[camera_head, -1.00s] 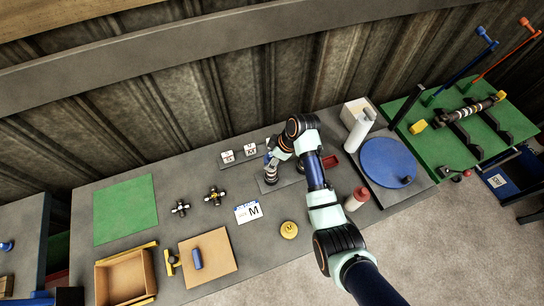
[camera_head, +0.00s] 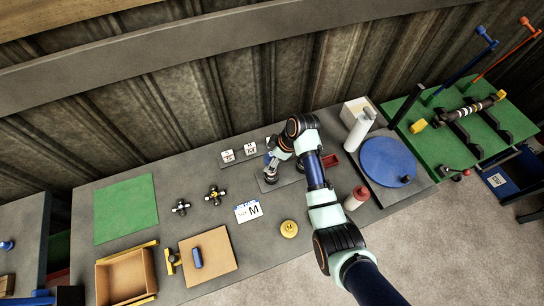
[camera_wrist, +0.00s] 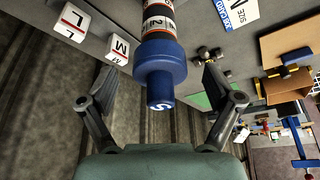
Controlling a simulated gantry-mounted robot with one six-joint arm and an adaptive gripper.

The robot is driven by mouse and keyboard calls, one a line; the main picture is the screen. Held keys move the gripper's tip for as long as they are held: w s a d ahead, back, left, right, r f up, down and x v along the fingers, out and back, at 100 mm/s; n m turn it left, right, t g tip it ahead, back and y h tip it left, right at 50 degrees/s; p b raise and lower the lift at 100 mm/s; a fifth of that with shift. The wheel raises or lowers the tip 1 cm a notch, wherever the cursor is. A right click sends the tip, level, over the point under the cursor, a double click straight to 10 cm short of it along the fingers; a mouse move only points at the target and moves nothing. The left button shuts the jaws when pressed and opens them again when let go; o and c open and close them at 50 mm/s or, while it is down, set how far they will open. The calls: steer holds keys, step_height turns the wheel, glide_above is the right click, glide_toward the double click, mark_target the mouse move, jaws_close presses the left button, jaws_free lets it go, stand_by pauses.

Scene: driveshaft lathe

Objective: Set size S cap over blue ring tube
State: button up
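The blue size S cap (camera_wrist: 160,80) shows in the wrist view, with a white S on its narrower knob. It sits at the end of a tube (camera_wrist: 156,18) banded in black, white and red with number marks. I cannot tell from this angle whether the cap is fully seated. My gripper (camera_wrist: 160,68) is open, one finger on each side of the cap, with visible gaps. In the head view my gripper (camera_head: 271,174) is over the middle of the bench, and my arm hides most of the tube and cap.
White L and M label blocks (camera_wrist: 73,22) stand beside the tube. A yellow cap marked M (camera_head: 289,229) and a size M card (camera_head: 248,211) lie in front. A white bottle (camera_head: 360,130), red-capped bottle (camera_head: 355,199) and blue disc (camera_head: 386,161) are to the right.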

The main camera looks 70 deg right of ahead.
steer(key=shift+r, duration=0.1)
steer(key=v, duration=1.2)
stand_by(0.6)
